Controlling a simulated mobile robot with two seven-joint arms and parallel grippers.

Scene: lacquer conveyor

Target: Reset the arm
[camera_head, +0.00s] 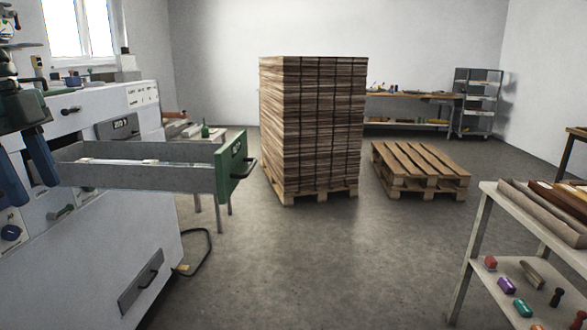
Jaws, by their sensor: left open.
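My left gripper (31,193) is at the left edge of the head view, pointing down, with its two blue fingers apart and nothing seen between them. Part of its arm is cut off by the picture's edge. It appears close to the white machine (140,262) and near the left end of a pulled-out grey drawer (140,176). The drawer has a green front (231,167) with a dark handle. Whether the fingers touch the machine or the drawer cannot be told. My right gripper is not in view.
A tall stack of boards (312,125) stands on a pallet mid-room, with an empty pallet (421,168) beside it. A shelf cart (500,196) with small coloured items is at the right. A workbench (410,96) stands at the back. The middle floor is clear.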

